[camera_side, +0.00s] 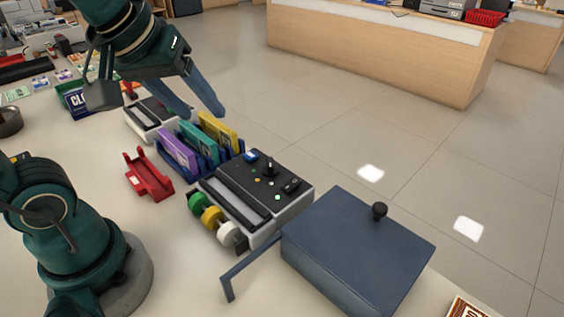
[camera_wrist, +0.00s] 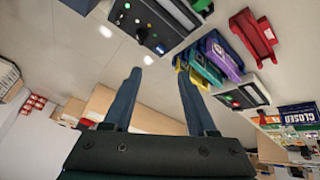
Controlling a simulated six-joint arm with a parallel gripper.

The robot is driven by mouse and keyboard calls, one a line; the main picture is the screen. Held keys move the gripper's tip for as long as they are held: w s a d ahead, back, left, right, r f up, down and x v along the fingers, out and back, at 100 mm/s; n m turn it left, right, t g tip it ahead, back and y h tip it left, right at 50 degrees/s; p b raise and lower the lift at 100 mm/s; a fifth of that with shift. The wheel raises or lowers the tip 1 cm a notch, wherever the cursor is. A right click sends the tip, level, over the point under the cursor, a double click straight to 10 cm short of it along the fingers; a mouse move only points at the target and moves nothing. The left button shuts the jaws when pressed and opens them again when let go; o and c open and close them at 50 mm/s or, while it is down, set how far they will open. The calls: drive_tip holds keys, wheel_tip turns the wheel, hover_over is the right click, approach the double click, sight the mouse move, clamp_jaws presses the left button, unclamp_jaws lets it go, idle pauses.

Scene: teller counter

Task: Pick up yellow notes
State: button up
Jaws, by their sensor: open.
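The yellow notes (camera_side: 218,131) stand upright in a dark blue rack (camera_side: 206,166), at the end of a row beside teal notes (camera_side: 197,143) and purple notes (camera_side: 178,149). My gripper (camera_side: 204,113) is open and empty, its two blue fingers above the rack and close to the yellow notes in the side view. In the wrist view the open fingers (camera_wrist: 158,76) point up, and a yellow strip shows near the right fingertip, partly hidden by that finger. The purple notes (camera_wrist: 220,55) also show there.
A black-topped machine (camera_side: 265,185) with coloured rolls stands right beside the rack. A red holder (camera_side: 148,174) lies left of it, and another white-and-black device (camera_side: 154,117) stands behind. A dark blue lidded box (camera_side: 355,245) sits at the front right.

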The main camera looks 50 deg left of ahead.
drive_tip(key=w+a+n+g+y, duration=0.1)
drive_tip(key=w+a+n, duration=0.4)
drive_tip(key=w, duration=0.2)
drive_tip(key=n+g+y, duration=0.2)
drive_tip(key=n+g, duration=0.2)
drive_tip(key=n, duration=0.2)
approach(217, 123)
drive_tip(key=shift+w+a+f, duration=0.15)
drive_tip(key=shift+w+f, duration=0.05)
drive_tip(key=shift+w, duration=0.25)
drive_tip(key=shift+w+a+f, duration=0.1)
drive_tip(key=shift+w+f, duration=0.1)
drive_tip(key=shift+w, duration=0.2)
drive_tip(key=shift+g, duration=0.4)
drive_tip(key=x, duration=0.5)
drive_tip(key=shift+s+f, duration=0.15)
drive_tip(key=shift+s, duration=0.2)
drive_tip(key=shift+x, duration=2.75)
drive_tip(key=shift+s, duration=0.15)
clamp_jaws()
